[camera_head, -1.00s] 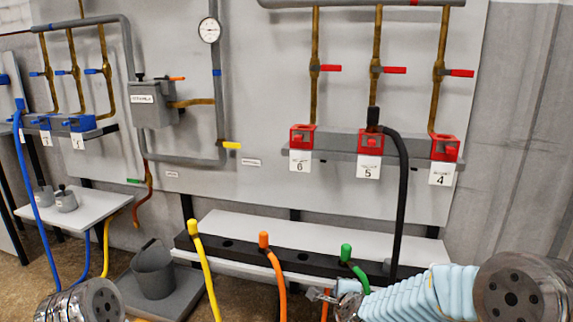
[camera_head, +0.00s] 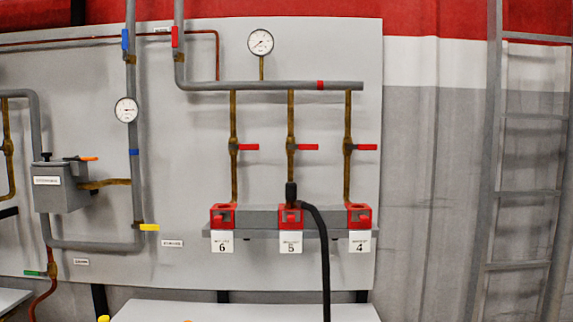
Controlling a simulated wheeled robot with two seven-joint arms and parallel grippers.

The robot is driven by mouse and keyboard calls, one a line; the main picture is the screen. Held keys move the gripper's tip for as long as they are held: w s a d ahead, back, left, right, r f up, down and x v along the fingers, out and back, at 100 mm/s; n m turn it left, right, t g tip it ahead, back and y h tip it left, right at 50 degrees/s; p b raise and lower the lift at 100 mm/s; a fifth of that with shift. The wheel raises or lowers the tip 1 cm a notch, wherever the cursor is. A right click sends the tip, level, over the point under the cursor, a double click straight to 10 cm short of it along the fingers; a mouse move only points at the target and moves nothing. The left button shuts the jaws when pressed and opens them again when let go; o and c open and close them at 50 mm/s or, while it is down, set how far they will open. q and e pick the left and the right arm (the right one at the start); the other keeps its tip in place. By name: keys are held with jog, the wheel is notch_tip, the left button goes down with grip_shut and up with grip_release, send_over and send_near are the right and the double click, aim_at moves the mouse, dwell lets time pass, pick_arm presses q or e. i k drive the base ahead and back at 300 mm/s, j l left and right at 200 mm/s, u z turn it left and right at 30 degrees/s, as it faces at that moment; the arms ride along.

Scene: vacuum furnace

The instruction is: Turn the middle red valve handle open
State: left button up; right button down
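The middle red valve handle (camera_head: 307,147) sits on the middle brass pipe (camera_head: 291,120) on the grey panel, above the red socket labelled 5 (camera_head: 291,216). It points sideways to the right, across the pipe. Similar red handles sit on the left pipe (camera_head: 249,147) and the right pipe (camera_head: 367,147), also pointing right. Neither of my grippers shows in this view.
Sockets 6 (camera_head: 222,217) and 4 (camera_head: 359,217) flank socket 5 on a grey shelf. A white table (camera_head: 240,311) stands below. A grey valve box (camera_head: 62,188) is at left, a ladder (camera_head: 520,265) at right. The space before the handles looks clear.

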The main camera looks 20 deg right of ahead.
aim_at(302, 146)
jog(key=l+u, duration=0.95)
jog(key=l, duration=0.6)
jog(key=k+l+u, duration=0.15)
jog(key=l, duration=1)
jog(key=k+l+u, duration=0.1)
jog(key=l, duration=0.5)
